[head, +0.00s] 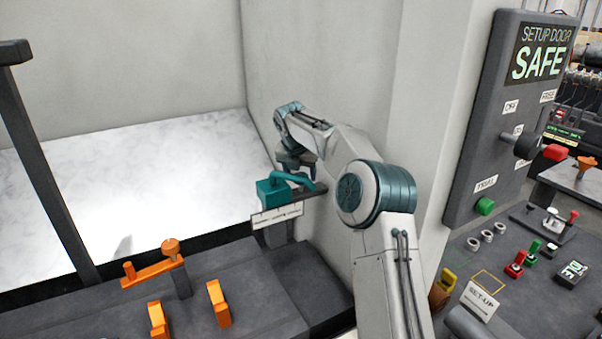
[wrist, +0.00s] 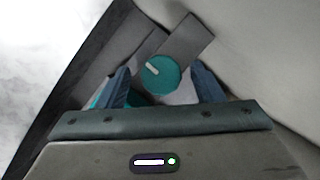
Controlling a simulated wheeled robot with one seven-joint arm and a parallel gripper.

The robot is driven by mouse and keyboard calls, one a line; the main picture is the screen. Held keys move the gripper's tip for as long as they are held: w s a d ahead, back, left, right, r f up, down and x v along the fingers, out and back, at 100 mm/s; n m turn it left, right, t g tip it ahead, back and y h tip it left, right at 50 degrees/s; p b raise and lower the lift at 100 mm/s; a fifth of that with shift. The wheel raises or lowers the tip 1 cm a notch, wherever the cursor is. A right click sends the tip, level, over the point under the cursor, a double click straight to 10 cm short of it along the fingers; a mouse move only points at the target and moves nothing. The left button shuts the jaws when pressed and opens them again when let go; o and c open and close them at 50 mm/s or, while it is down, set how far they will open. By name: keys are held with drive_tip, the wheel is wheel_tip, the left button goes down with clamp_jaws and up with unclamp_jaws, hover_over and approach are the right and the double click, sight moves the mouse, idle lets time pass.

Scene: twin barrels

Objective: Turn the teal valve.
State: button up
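The teal valve (head: 272,192) is on a dark stand beside the light wall in the head view. It has a blocky teal body and a teal bar-like part on top. In the wrist view a round teal knob (wrist: 160,76) with a short white mark shows ahead of my gripper (wrist: 160,70). The two dark blue fingers are spread apart, one on each side of the knob, with gaps between. My gripper (head: 293,162) hangs just above and behind the valve in the head view. Whether it touches the valve cannot be told.
A white label plate (head: 277,215) fronts the valve stand. An orange lever (head: 152,272) and orange brackets (head: 218,304) stand on the dark bench at lower left. The light wall (head: 320,70) rises close behind my arm. A control panel (head: 505,130) stands at right.

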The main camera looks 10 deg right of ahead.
drive_tip(key=v, duration=1.4)
drive_tip(key=shift+b, duration=0.45)
drive_tip(key=shift+w+f, duration=0.1)
drive_tip(key=s+a+f+m+b, duration=0.1)
drive_tip(key=s+f+m+b, duration=0.25)
drive_tip(key=s+m, duration=1.4)
drive_tip(key=s+d+f+m, duration=0.1)
drive_tip(key=s+f+m, duration=0.3)
drive_tip(key=s, duration=0.4)
drive_tip(key=s+d+f+m+y+b, duration=0.1)
drive_tip(key=s+f+m, duration=0.4)
drive_tip(key=s, duration=0.4)
drive_tip(key=s+d+f+m+y+b, duration=0.1)
drive_tip(key=s+f+m, duration=0.3)
drive_tip(key=s+f, duration=0.3)
drive_tip(key=shift+s+d, duration=0.3)
drive_tip(key=shift+s, duration=0.35)
